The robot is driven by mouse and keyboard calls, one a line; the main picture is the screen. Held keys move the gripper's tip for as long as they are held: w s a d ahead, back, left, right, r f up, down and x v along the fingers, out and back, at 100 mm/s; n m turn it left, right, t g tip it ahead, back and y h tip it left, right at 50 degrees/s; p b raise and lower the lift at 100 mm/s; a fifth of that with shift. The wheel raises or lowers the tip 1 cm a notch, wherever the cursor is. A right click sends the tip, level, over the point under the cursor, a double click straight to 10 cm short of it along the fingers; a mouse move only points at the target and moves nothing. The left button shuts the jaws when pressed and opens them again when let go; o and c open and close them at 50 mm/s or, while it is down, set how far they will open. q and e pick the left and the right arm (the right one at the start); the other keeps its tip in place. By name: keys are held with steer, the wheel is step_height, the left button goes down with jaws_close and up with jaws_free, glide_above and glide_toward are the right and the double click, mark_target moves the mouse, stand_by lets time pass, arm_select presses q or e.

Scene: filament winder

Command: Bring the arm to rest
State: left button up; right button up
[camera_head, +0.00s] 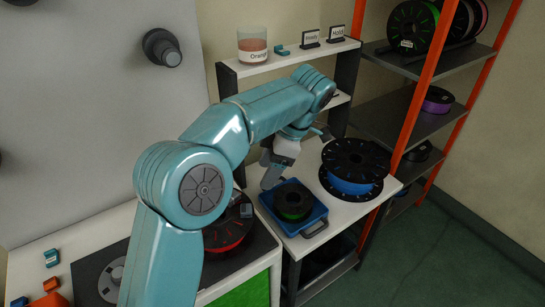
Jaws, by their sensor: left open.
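My left arm (255,108) is teal, comes in from the bottom left and bends over the white table. Its left gripper (268,170) hangs above the back left of a blue tray-like base (312,221), with its fingers apart and nothing seen between them. A small black spool with green filament (293,201) lies flat on that base, just right of and below the gripper. I cannot tell the exact gap between them. My right gripper is not in view.
A large black spool with blue filament (352,185) lies on the white table at right. A red spool (226,236) sits partly behind my arm. A small white shelf (285,62) holds an orange-labelled container (252,46). An orange-posted rack (432,70) stands right.

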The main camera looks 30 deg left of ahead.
arm_select(q)
steer(key=v, duration=0.2)
steer(key=shift+w+d+r, duration=0.1)
steer(key=shift+r, duration=0.15)
stand_by(0.5)
